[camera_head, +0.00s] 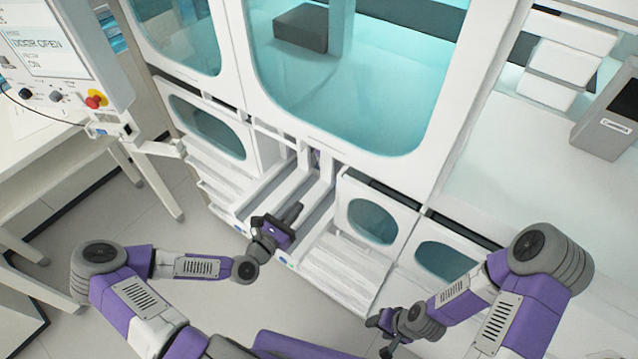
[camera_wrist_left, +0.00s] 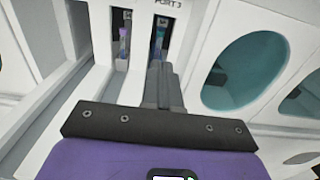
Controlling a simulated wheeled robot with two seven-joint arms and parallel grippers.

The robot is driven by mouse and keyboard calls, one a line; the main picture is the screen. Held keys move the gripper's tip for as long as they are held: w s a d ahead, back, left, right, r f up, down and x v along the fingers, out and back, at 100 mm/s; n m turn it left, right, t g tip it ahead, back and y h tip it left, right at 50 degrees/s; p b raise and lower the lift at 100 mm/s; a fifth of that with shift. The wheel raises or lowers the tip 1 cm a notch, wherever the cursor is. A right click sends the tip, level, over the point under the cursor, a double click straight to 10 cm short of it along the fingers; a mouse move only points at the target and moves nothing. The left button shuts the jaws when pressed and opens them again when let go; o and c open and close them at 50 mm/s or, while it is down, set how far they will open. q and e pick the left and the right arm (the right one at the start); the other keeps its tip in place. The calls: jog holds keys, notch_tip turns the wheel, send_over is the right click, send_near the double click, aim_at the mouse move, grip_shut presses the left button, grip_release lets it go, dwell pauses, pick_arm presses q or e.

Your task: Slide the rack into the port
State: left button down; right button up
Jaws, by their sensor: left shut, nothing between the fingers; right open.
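In the left wrist view, two narrow dark slots open in the white machine wall. The right slot, the port (camera_wrist_left: 159,38), has a label reading PORT 3 above it. Capped tubes show inside both slots; a tube with a purple cap (camera_wrist_left: 125,40) is in the left one. The rack body cannot be made out clearly. My left gripper (camera_head: 297,209) is over the open white tray lanes, in front of the slots. Its fingers (camera_wrist_left: 164,84) are shut and empty, pointing at the right slot and apart from the tubes. My right gripper (camera_head: 382,330) is open, low by the machine's front.
White lane walls (camera_head: 250,203) flank my left gripper. Cabinet doors with oval windows (camera_head: 373,222) stand to the right. A control panel (camera_head: 40,40) reading DOOR OPEN is at the upper left.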

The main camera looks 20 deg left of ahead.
pick_arm(q)
jog(key=x, duration=1.1)
jog(key=shift+w, duration=0.2)
jog(key=shift+d+f, duration=0.1)
jog(key=b+x, duration=0.3)
jog(key=x, duration=0.2)
